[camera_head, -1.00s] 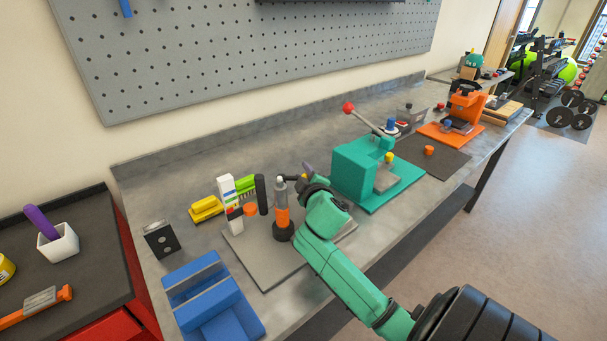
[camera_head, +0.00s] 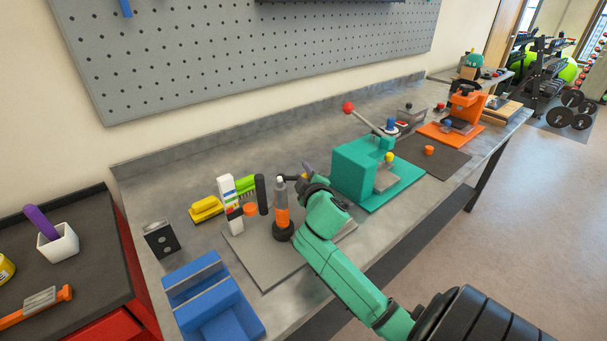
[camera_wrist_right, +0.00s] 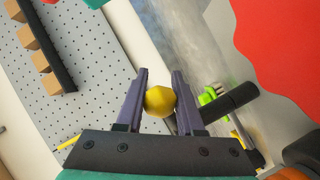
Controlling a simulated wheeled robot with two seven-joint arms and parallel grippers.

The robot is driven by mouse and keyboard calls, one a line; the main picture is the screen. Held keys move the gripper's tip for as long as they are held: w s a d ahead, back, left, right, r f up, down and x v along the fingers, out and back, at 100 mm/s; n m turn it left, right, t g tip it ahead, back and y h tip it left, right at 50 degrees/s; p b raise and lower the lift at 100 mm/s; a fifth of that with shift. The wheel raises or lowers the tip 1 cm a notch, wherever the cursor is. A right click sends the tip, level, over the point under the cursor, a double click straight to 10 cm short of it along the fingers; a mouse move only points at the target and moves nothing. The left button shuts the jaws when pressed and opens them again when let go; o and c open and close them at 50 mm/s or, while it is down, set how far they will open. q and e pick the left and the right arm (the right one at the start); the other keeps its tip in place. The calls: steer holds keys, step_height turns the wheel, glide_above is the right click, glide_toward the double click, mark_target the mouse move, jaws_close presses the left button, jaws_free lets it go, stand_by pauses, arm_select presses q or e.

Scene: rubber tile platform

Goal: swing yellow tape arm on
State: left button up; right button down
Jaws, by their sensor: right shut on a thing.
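A yellow rounded knob (camera_wrist_right: 160,101) sits between the two purple fingers of my right gripper in the right wrist view, and the fingers are shut on it. Whether it is the end of the yellow tape arm I cannot tell. In the head view my right gripper (camera_head: 305,170) is beside an upright grey and orange post (camera_head: 282,208) on a grey plate (camera_head: 268,268). The knob is hidden there behind the gripper and wrist. My left gripper is not in view.
A teal press (camera_head: 354,170) with a red-balled lever stands right of my right wrist. A white bottle, a black cylinder (camera_head: 261,194), a green brush and a yellow block (camera_head: 206,209) stand left of the post. A blue block (camera_head: 205,300) lies in front.

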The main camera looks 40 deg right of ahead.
steer(key=shift+f, duration=0.15)
steer(key=shift+w+n+y+p, duration=0.2)
steer(key=shift+n+y+p, duration=0.25)
steer(key=shift+p, duration=0.3)
steer(key=shift+w+n+t+y+p, duration=0.2)
steer(key=shift+w+n+y+p, duration=0.35)
steer(key=shift+n+y+p, duration=0.6)
steer(key=shift+w+n+t+y+p, duration=0.2)
steer(key=shift+w+n+y+p, duration=0.45)
steer(key=shift+y, duration=0.9)
steer(key=shift+w+n+t+y+p, duration=0.2)
steer(key=shift+w+n+y+p, duration=0.2)
steer(key=shift+n+y+p, duration=0.55)
steer(key=shift+y, duration=0.4)
steer(key=c, duration=0.5)
jaws_free()
steer(key=shift+c, duration=0.2)
